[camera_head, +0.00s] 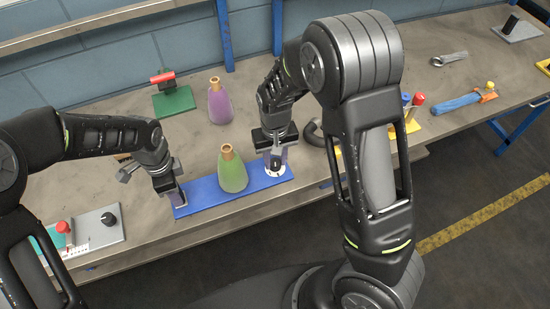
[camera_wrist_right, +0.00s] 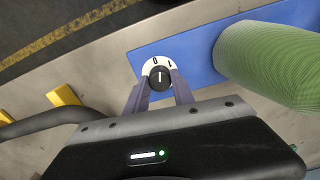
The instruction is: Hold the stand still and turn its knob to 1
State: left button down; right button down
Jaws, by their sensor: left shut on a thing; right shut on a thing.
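The stand is a long blue plate (camera_head: 205,199) lying on the workbench. At its right end is a white dial marked 0 and 1, with a black knob (camera_wrist_right: 159,77) on it. The knob's white line points up between the two marks in the wrist view. My right gripper (camera_head: 276,164) is shut on the knob from above, one finger on each side. My left gripper (camera_head: 178,197) is shut on the stand's left end; the gripped part is mostly hidden. A green flask (camera_head: 232,172) with an orange neck stands at the middle of the plate, between the grippers.
A purple flask (camera_head: 220,103) and a green base with a red handle (camera_head: 172,97) stand behind. A grey plate with a black knob (camera_head: 108,220) lies at the left. A dark curved pipe (camera_head: 316,133) is close right of my right gripper.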

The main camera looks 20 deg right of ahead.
aim_at(275, 162)
jog(key=m, duration=0.4)
jog(key=shift+m, duration=2)
jog(key=c, duration=1.1)
grip_release()
jog(key=shift+o, duration=0.2)
jog(key=shift+r, duration=0.1)
notch_tip(275, 162, up, 12)
